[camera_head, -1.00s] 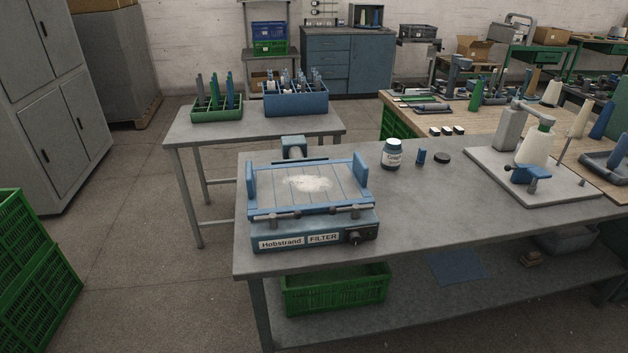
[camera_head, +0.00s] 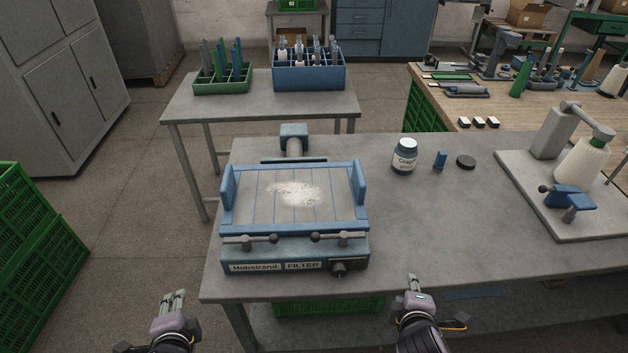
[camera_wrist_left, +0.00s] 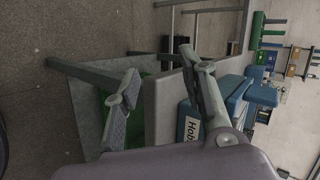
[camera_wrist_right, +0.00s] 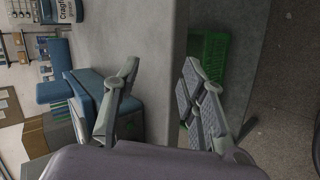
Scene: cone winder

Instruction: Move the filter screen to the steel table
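The filter screen (camera_head: 285,212) is a blue-framed panel with grey slats and white lint on its middle. It lies on the blue unit labelled Hobstrand FILTER (camera_head: 300,262), between raised blue side plates. Two dark-knobbed clamps (camera_head: 340,237) sit along its front edge. The unit stands on a grey table (camera_head: 425,225); a smaller grey table (camera_head: 180,108) stands behind left. My left gripper (camera_head: 174,300) is open and empty, in front of the table's left corner. My right gripper (camera_head: 412,284) is open and empty by the front edge. Both wrist views show spread fingers.
A labelled jar (camera_head: 404,158), a small blue piece (camera_head: 440,161) and a black disc (camera_head: 466,162) stand right of the unit. A winder (camera_head: 560,195) is further right. Green and blue bins (camera_head: 310,78) occupy the smaller table's back; its front is clear. Green crates stand left.

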